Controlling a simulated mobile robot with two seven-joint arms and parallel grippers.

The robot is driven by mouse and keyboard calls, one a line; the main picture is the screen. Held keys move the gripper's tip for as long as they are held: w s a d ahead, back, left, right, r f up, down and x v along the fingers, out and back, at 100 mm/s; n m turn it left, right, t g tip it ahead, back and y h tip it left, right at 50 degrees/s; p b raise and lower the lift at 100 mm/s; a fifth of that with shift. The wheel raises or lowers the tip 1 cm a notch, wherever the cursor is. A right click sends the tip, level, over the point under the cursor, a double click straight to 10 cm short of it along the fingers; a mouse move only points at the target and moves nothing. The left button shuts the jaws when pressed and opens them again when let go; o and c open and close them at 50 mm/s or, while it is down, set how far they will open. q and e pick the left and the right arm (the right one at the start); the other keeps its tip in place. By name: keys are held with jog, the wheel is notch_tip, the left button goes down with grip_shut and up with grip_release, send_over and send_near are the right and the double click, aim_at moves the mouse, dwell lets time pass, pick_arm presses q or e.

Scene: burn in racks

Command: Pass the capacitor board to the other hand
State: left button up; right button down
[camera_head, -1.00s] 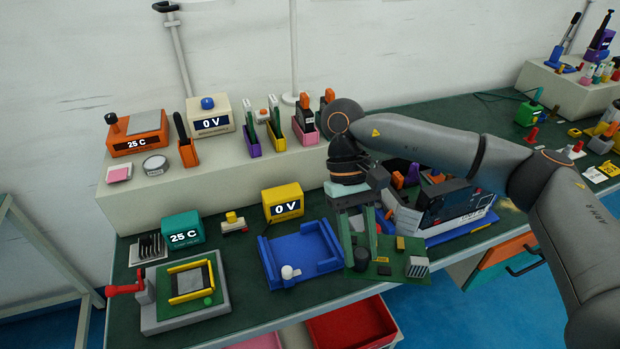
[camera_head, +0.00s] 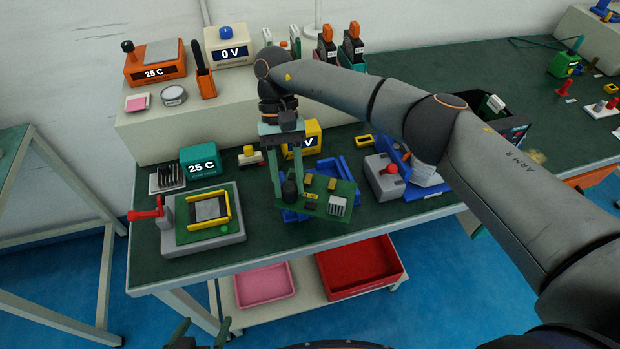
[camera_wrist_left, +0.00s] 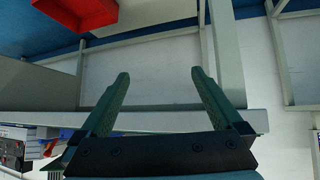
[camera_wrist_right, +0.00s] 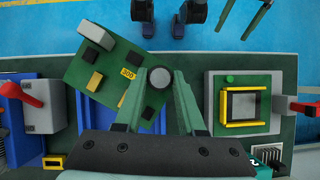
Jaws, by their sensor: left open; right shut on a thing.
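In the right wrist view the board (camera_wrist_right: 92,78) extends left from the fingers (camera_wrist_right: 160,78), which close around the capacitor. My left gripper (camera_head: 202,332) is open and empty, low at the bottom of the head view, apart from the board. In the left wrist view its fingers (camera_wrist_left: 158,92) are spread with nothing between them.
A blue tray (camera_head: 338,166) lies partly hidden behind the board. Pink (camera_head: 264,285) and red (camera_head: 358,262) bins sit below. The space before the bench is open.

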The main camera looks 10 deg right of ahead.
jog(key=shift+w+a+f, duration=0.2)
jog(key=shift+w+a, duration=0.1)
jog(key=shift+a, duration=0.15)
jog(key=shift+w+a+f, duration=0.15)
jog(key=shift+w+a, duration=0.1)
jog(key=shift+a, duration=0.2)
pick_arm(q)
jog(key=shift+c, duration=0.8)
jog(key=shift+w+d, duration=0.2)
jog(key=shift+c, duration=0.8)
jog(key=w+d+r+n+g, duration=0.1)
jog(key=d, duration=0.1)
jog(key=w+d+r+g+h, duration=0.1)
jog(key=w+d+r, duration=0.1)
jog(key=w+d+r+n+g+h, duration=0.1)
jog(key=d, duration=0.1)
jog(key=shift+w+d+r+n+g, duration=0.2)
jog(key=shift+w+d+n+g, duration=0.05)
jog(key=shift+w+n+g, duration=0.05)
jog(key=shift+c, duration=0.4)
jog(key=m+g+y, duration=0.2)
jog(key=m, duration=0.5)
send_near(326, 209)
jog(key=x, duration=0.3)
jog(key=w+x, duration=0.1)
jog(key=x, duration=0.3)
jog(key=shift+d+r, duration=0.15)
jog(key=shift+d, duration=0.1)
pick_arm(e)
jog(key=shift+a, duration=0.1)
